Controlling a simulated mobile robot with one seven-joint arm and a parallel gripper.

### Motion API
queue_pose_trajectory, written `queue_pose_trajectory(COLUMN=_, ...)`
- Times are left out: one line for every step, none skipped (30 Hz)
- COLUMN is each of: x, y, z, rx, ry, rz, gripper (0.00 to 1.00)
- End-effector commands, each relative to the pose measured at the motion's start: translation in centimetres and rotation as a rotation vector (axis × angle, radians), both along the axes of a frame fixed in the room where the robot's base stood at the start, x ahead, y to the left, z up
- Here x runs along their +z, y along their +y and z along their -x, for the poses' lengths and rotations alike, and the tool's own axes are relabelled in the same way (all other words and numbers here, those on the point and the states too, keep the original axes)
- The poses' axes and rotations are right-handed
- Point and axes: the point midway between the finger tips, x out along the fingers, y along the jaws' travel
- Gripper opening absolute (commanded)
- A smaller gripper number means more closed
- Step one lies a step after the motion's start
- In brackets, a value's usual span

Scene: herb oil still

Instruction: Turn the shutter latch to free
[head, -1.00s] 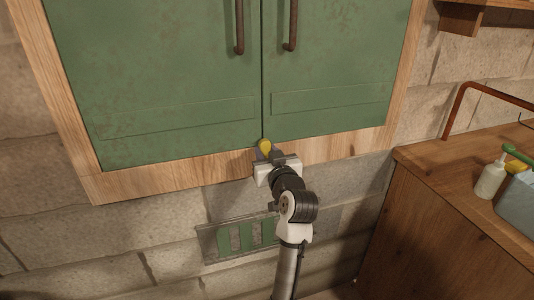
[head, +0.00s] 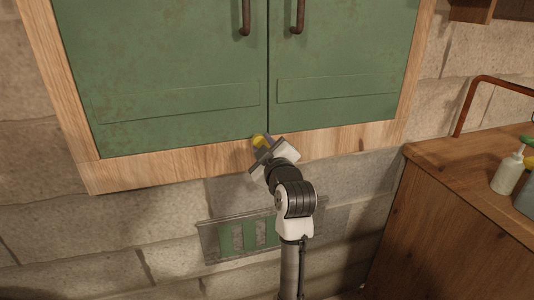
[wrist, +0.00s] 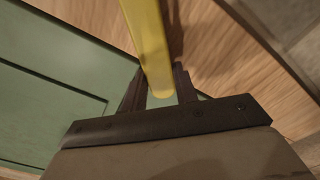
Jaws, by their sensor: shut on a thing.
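The yellow shutter latch (head: 259,141) sits at the bottom of the seam between the two green shutters, by the wooden frame. My gripper (head: 262,149) is at it, tilted, with its fingers shut on the latch. In the wrist view the latch is a yellow bar (wrist: 152,45) whose end lies between the two fingertips (wrist: 160,88). The left green shutter (head: 165,80) and right green shutter (head: 345,65) are closed, each with a dark handle. Much of the latch is hidden by my gripper in the head view.
A wooden frame (head: 150,169) surrounds the shutters on a stone block wall. A vent with green slats (head: 232,239) is below, partly behind my arm. A wooden counter (head: 470,175) stands at the right with a bottle (head: 507,174) and a copper pipe (head: 467,100).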

Motion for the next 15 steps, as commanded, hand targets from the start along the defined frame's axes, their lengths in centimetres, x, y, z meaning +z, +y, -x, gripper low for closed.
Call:
queue_pose_trajectory(x=-0.5, y=0.0, z=0.0, rx=-0.001, ry=-0.015, rz=0.044, gripper=0.06)
queue_pose_trajectory(x=-0.6, y=0.1, z=0.1, rx=-0.001, ry=-0.024, rz=0.071, gripper=0.06)
queue_pose_trajectory(x=-0.7, y=0.1, z=0.1, rx=-0.001, ry=-0.036, rz=0.107, gripper=0.06)
queue_pose_trajectory(x=-0.8, y=0.2, z=0.1, rx=-0.001, ry=-0.045, rz=0.135, gripper=0.06)
queue_pose_trajectory(x=-0.9, y=0.3, z=0.1, rx=-0.001, ry=-0.053, rz=0.161, gripper=0.06)
queue_pose_trajectory(x=-1.0, y=0.3, z=0.1, rx=-0.001, ry=-0.064, rz=0.198, gripper=0.06)
queue_pose_trajectory(x=-1.0, y=0.4, z=0.2, rx=-0.001, ry=-0.073, rz=0.225, gripper=0.06)
queue_pose_trajectory(x=-1.1, y=0.4, z=0.2, rx=-0.001, ry=-0.082, rz=0.253, gripper=0.06)
queue_pose_trajectory(x=-1.2, y=0.5, z=0.2, rx=-0.001, ry=-0.094, rz=0.288, gripper=0.06)
queue_pose_trajectory(x=-1.3, y=0.5, z=0.2, rx=-0.001, ry=-0.102, rz=0.315, gripper=0.06)
queue_pose_trajectory(x=-1.4, y=0.5, z=0.2, rx=-0.001, ry=-0.111, rz=0.342, gripper=0.06)
queue_pose_trajectory(x=-1.4, y=0.6, z=0.2, rx=-0.002, ry=-0.123, rz=0.377, gripper=0.06)
queue_pose_trajectory(x=-1.5, y=0.6, z=0.2, rx=-0.001, ry=-0.132, rz=0.403, gripper=0.06)
queue_pose_trajectory(x=-1.6, y=0.7, z=0.2, rx=-0.001, ry=-0.139, rz=0.429, gripper=0.06)
queue_pose_trajectory(x=-1.7, y=0.6, z=0.3, rx=-0.002, ry=-0.151, rz=0.462, gripper=0.06)
